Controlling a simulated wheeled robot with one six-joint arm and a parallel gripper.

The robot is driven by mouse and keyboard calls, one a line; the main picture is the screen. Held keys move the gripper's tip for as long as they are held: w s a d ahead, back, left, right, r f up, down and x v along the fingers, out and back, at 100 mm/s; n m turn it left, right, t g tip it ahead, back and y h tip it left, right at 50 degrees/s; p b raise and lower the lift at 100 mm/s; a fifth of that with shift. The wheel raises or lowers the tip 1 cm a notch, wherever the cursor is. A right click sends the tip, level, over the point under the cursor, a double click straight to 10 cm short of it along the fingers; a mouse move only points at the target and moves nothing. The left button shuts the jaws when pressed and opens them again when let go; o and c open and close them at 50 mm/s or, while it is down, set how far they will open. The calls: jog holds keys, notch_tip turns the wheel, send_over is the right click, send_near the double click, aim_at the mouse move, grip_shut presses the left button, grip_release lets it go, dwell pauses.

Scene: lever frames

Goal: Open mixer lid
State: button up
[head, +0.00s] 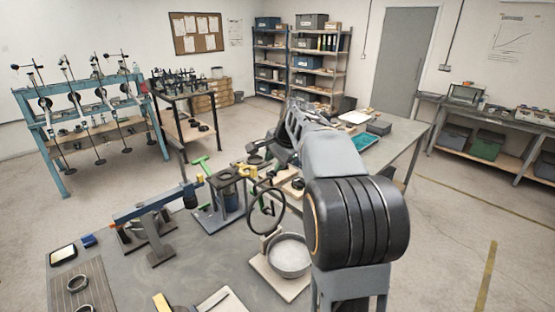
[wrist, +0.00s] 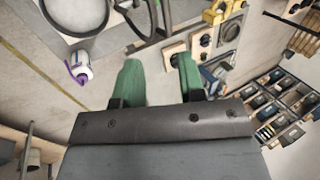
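A round grey bowl (head: 289,262) sits on a pale base at the front of the near bench in the head view. A dark upright ring (head: 250,213) stands just behind and left of it. I cannot tell whether either is part of the mixer or its lid. In the wrist view, a pale round bowl-like thing (wrist: 78,8) is cut off at the top left. My gripper (wrist: 158,80) has two green fingers, apart, with nothing held between them. In the head view my arm hides much of the area behind the bowl, and the fingers cannot be made out clearly.
A blue-beamed lever stand (head: 155,205) and a dark press-like frame (head: 226,190) stand on the near bench. A white bottle with purple parts (wrist: 80,67) shows in the wrist view. A second table (head: 400,135) stands behind my arm. Open floor lies to the right.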

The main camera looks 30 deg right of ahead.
jog(key=shift+v, duration=1.1)
jog(key=s+a+f+n, duration=0.4)
jog(key=s+a+n, duration=0.1)
jog(key=s, duration=0.2)
jog(key=s+a+f+n+b, duration=0.1)
jog(key=s+a+f+n, duration=0.3)
jog(key=s, duration=0.3)
jog(key=s+a+f+n+h+b, duration=0.1)
jog(key=s+a+f+n, duration=0.4)
jog(key=s, duration=0.3)
jog(key=shift+a+n, duration=0.3)
